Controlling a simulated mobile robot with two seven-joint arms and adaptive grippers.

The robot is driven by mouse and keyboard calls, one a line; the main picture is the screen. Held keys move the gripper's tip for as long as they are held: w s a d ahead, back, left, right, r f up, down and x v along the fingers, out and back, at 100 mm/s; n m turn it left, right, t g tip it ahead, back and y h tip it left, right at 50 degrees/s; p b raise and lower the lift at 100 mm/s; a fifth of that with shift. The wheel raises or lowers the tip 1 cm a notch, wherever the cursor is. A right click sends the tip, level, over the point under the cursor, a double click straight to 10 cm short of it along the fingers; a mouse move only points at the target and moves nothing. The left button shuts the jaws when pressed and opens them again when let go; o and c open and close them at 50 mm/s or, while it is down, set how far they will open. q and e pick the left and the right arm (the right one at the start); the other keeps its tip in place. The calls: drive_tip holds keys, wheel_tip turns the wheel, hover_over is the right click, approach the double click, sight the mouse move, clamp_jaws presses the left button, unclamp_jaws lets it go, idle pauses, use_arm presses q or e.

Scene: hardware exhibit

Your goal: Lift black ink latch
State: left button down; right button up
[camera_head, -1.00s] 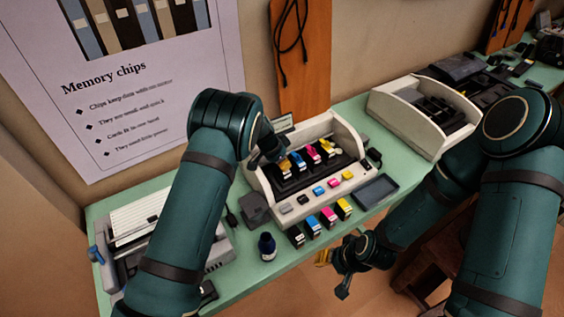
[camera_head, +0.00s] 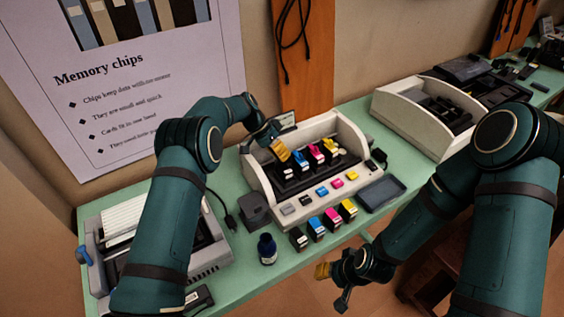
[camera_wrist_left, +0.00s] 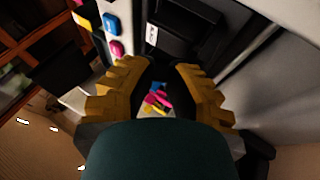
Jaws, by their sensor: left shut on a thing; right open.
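The white ink printer (camera_head: 262,183) stands on the green table with a black carriage holding blue (camera_head: 300,159), pink (camera_head: 316,153) and yellow (camera_head: 331,147) topped slots. My left gripper (camera_head: 281,150) is at the carriage's left end, its yellow fingers shut on a dark piece, apparently the black ink latch, mostly hidden by the fingers. In the left wrist view the fingers (camera_wrist_left: 160,68) close in from both sides beside a black block (camera_wrist_left: 185,38) with a white label. My right gripper (camera_head: 330,277) is open and empty, off the table's front edge.
Loose black (camera_head: 298,238), blue (camera_head: 316,229), pink (camera_head: 332,219) and yellow (camera_head: 348,209) cartridges stand in front of the printer, by a dark tray (camera_head: 381,194) and an ink bottle (camera_head: 267,249). A grey machine (camera_head: 213,259) is at left, another white housing (camera_head: 402,110) at right.

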use_arm(q)
drive_tip(key=shift+w+a+g+h+b, duration=0.2)
drive_tip(key=shift+g+h+b, duration=0.3)
drive_tip(key=shift+b, duration=0.2)
drive_tip(key=c, duration=0.9)
unclamp_jaws()
drive_tip(key=shift+r, duration=0.1)
drive_tip(key=v, duration=0.7)
drive_tip(key=shift+a+r, duration=0.15)
drive_tip(key=shift+a, duration=0.05)
